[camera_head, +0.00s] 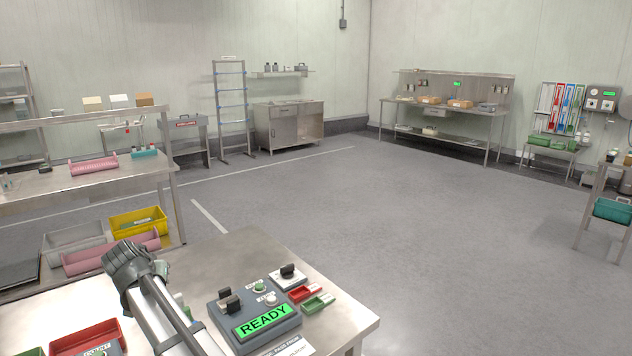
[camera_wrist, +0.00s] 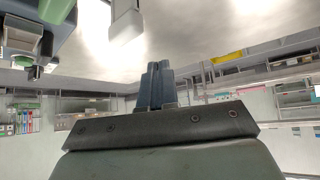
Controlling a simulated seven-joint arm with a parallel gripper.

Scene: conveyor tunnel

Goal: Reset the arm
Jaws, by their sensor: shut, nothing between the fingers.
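My gripper (camera_wrist: 160,68) shows in the wrist view with its two dark blue-grey fingers side by side, shut and empty. In the head view, the dark end of my arm (camera_head: 130,265) is raised over the left part of the near steel table (camera_head: 245,250), left of the control box. The fingertips cannot be made out there. The grey control box (camera_head: 250,318) has black knobs and a green lit screen reading READY.
Beside the box lie a red tray (camera_head: 303,293) and a green tray (camera_head: 318,304). A larger red bin (camera_head: 85,338) is at the lower left. A yellow bin (camera_head: 138,222) and a pink tray (camera_head: 110,253) stand beyond. The floor beyond is open.

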